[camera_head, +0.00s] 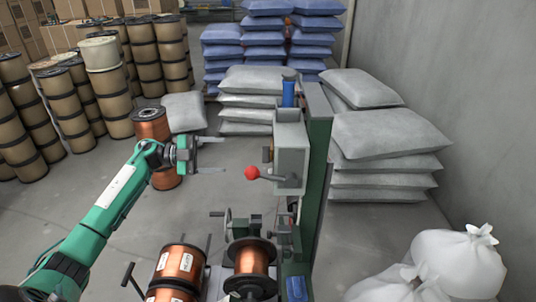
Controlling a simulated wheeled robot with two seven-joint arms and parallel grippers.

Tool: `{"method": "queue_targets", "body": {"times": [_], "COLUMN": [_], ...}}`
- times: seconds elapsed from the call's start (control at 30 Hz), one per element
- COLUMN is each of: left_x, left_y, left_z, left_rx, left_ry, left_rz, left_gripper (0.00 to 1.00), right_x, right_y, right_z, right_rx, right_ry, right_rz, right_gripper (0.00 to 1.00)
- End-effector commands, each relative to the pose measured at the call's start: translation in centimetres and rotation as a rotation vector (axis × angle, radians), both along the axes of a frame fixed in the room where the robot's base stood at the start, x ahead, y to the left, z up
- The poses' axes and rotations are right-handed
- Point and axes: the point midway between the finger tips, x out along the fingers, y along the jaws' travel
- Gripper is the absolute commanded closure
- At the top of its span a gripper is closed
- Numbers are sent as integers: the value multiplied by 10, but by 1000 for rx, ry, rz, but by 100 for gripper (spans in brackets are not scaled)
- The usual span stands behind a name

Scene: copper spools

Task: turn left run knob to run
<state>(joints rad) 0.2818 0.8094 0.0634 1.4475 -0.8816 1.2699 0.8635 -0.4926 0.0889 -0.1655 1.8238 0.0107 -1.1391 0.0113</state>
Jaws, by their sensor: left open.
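A grey control box (291,150) is fixed to a green upright post (318,150) right of centre. A small dark knob with a yellowish part (268,154) sticks out from its left face. I cannot read any marking or tell which way it is turned. Below it a lever with a red ball (251,173) points left. My left gripper (213,155) is open and empty, left of the box. Its two fingers point right at about the knob's height in the picture, apart from the knob and the red ball. My right gripper is not in view.
Below the box are copper spools (252,261) and (181,262) with a crank handle (128,275). Another copper spool (152,125) stands behind my left arm. Grey sacks (385,150) are stacked behind the post, white bags (455,265) lie at lower right.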

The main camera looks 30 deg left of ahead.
Motion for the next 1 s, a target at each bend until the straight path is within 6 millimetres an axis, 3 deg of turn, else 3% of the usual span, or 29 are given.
{"method": "queue_targets", "body": {"times": [0.5, 0.7, 1.0], "left_x": [45, 53, 55], "left_y": [-93, -109, -112], "left_z": [2, 1, 0], "left_rx": [-6, -5, -4], "left_ry": [-4, -1, -2], "left_rz": [0, 3, 3], "left_gripper": [35, 35, 35], "right_x": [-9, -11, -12], "right_y": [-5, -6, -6], "right_z": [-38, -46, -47], "right_rx": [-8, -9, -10], "right_ry": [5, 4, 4], "right_rz": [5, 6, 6], "right_gripper": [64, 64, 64]}}
